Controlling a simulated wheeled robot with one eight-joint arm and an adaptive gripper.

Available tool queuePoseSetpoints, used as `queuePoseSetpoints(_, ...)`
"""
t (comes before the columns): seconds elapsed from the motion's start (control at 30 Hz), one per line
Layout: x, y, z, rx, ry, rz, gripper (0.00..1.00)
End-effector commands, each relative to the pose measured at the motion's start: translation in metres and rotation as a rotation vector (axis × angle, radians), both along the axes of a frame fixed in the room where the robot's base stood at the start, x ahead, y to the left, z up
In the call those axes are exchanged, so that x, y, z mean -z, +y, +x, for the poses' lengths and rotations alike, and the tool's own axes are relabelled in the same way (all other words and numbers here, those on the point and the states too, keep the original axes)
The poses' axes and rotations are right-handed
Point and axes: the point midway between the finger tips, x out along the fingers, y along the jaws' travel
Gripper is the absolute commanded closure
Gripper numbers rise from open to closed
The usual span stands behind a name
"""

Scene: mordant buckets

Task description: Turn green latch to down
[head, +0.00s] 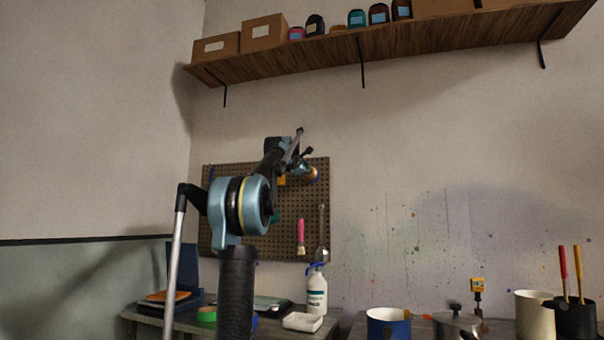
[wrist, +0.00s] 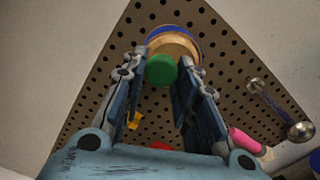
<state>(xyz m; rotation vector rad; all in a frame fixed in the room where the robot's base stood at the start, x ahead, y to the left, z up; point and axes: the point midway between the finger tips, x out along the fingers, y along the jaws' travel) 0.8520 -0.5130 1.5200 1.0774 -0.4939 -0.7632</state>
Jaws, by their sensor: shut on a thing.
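My gripper (wrist: 167,68) reaches up in front of the pegboard, its two fingers on either side of a round piece. This piece has a green disc (wrist: 161,70) facing the wrist camera, with a tan disc and a blue rim (wrist: 175,32) behind it. The fingertips are shut on the sides of the round piece. In the head view the tan and blue part (head: 313,175) shows at the end of my gripper (head: 302,165), while its green face is not clear. No other clear green latch shows; I cannot tell which way the green part is turned.
The pegboard (head: 318,215) carries a pink-handled tool (head: 301,237), a metal spoon (head: 322,252) and a yellow item (wrist: 133,120). A white bottle (head: 316,293) and a white tray (head: 302,322) stand below. A wooden shelf (head: 440,35) hangs above.

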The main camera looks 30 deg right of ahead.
Motion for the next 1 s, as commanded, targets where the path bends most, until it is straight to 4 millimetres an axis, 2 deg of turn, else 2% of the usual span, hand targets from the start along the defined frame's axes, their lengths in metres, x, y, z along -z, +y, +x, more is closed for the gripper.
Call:
queuePoseSetpoints(0.3, 0.0007, -0.0007, -0.0001, 0.001, 0.08, -0.069, 0.96)
queuePoseSetpoints(0.8, 0.0004, -0.0014, -0.0005, 0.002, 0.093, -0.079, 0.96)
queuePoseSetpoints(0.83, 0.0004, -0.0014, -0.0005, 0.002, 0.093, -0.079, 0.68)
queuePoseSetpoints(0.9, 0.0004, -0.0014, -0.0006, 0.002, 0.092, -0.079, 0.53)
queuePoseSetpoints(1.0, 0.0003, -0.0014, -0.0007, 0.002, 0.092, -0.079, 0.53)
